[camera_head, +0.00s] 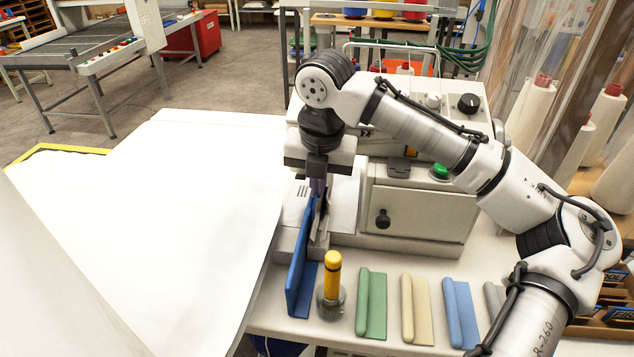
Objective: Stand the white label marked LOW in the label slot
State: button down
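My gripper (318,190) points down in front of the white machine, just behind the top of an upright blue bracket (302,262). Its fingers are small and partly hidden, so I cannot tell whether they are open or shut. A narrow pale and dark piece (321,222) shows right under the fingertips, beside the blue bracket. I cannot tell whether it is the white label, and no LOW marking is readable. I cannot make out the label slot for sure.
A yellow-handled tool (332,275) stands by the bracket's foot. Green (376,305), cream (420,310) and blue (462,312) pieces lie to its right on the table. White fabric (170,210) covers the left. The machine (425,205) stands behind; my forearm crosses the right side.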

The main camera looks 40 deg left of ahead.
jog(key=c, duration=1.6)
grip_release()
jog(key=shift+g+h, duration=0.4)
jog(key=shift+h, duration=0.3)
jog(key=f, duration=0.3)
jog(key=s+d+f, duration=0.1)
jog(key=f, duration=0.1)
jog(key=shift+d+f, duration=0.1)
jog(key=shift+f, duration=0.05)
jog(key=shift+c, duration=0.2)
notch_tip(320, 180, up, 19)
jog(key=y+b, duration=0.1)
jog(key=shift+d+t, duration=0.15)
jog(key=shift+t, duration=0.25)
